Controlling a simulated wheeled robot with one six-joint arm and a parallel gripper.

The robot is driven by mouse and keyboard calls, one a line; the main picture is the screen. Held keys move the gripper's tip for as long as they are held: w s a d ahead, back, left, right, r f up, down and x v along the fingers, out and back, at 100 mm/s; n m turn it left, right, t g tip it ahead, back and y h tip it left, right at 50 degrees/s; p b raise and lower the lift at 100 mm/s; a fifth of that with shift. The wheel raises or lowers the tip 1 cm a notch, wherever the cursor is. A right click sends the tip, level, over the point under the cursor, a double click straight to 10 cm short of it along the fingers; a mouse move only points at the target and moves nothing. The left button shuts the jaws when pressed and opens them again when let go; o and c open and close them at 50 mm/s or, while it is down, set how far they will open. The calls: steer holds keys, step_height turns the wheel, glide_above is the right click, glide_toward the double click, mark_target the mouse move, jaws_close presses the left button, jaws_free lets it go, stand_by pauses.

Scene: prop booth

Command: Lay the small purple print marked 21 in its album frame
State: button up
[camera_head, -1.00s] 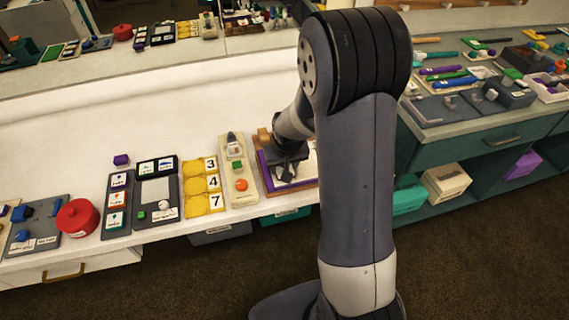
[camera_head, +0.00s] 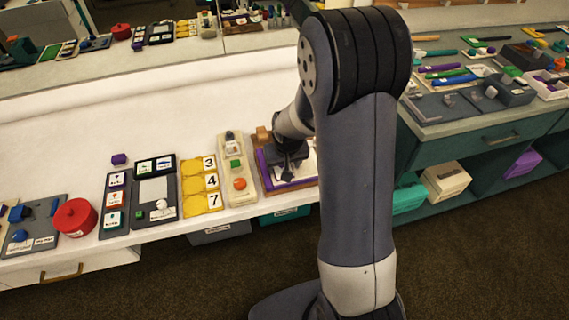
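My gripper (camera_head: 288,165) points down over a tray with a purple and tan rim (camera_head: 266,180) at the right end of the white counter. White card-like surfaces show under and beside the gripper. My arm hides the tray's right part. The fingertips are too small and dark to tell whether they are open or shut, or whether they hold anything. I cannot make out a small purple print marked 21. I cannot tell which item is its album frame.
Left of the tray stand a cream board (camera_head: 237,185), a yellow board (camera_head: 203,203) numbered 3, 4, 7, a grey panel (camera_head: 145,218), a dark card strip (camera_head: 112,222) and a red pot (camera_head: 75,217). A purple block (camera_head: 119,159) lies behind.

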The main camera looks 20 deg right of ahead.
steer(key=shift+a, duration=0.2)
steer(key=shift+r, duration=0.25)
steer(key=v, duration=1)
steer(key=shift+d+r, duration=0.15)
steer(key=shift+s, duration=0.1)
steer(key=x, duration=1)
steer(key=shift+f, duration=0.3)
steer(key=shift+r, duration=0.15)
